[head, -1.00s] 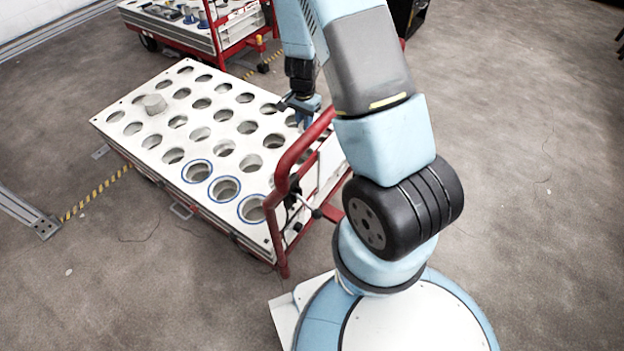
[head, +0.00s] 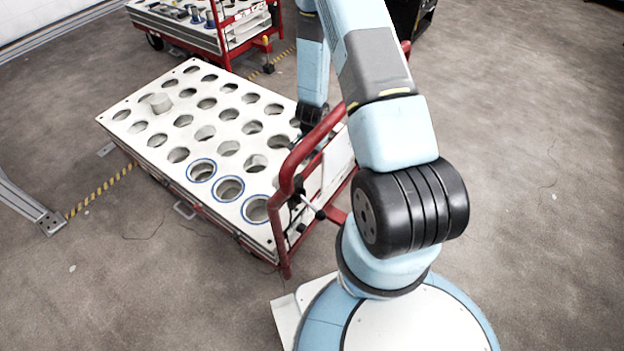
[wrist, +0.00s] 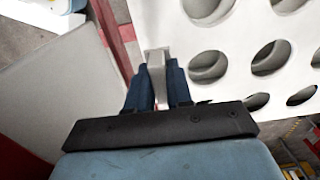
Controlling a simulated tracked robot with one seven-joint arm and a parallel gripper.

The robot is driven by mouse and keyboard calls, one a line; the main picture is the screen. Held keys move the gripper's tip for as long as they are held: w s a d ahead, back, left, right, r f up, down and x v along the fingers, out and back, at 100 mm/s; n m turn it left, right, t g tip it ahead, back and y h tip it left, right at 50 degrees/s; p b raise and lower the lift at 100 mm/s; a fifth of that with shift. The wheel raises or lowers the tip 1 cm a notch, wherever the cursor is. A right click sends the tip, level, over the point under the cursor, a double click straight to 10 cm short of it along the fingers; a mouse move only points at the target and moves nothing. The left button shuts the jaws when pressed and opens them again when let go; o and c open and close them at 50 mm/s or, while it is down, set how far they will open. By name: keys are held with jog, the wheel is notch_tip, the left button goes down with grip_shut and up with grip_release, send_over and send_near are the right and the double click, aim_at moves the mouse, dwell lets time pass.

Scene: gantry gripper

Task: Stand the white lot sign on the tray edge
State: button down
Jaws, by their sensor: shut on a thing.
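The white tray (head: 162,120) with rows of round holes tops a cart in the head view; it also fills the upper right of the wrist view (wrist: 238,42). My gripper (wrist: 150,82) has its blue fingers shut on a narrow pale piece (wrist: 156,66), which appears to be the white lot sign seen nearly edge-on. The piece's far end lies close to the tray's edge in the wrist view; I cannot tell whether they touch. In the head view my gripper is at the tray's right end, mostly hidden behind a red handle, and the sign cannot be made out.
The red tubular handle (head: 287,180) rises at the tray's near right end, close to my arm. A white panel (wrist: 50,95) lies left of the fingers in the wrist view. Another red cart (head: 240,42) stands behind. Floor at right is clear.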

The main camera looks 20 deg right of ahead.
aim_at(312, 185)
notch_tip(312, 185, down, 13)
jog(key=shift+f, duration=0.2)
jog(key=c, duration=1)
grip_release()
jog(key=shift+r, duration=0.15)
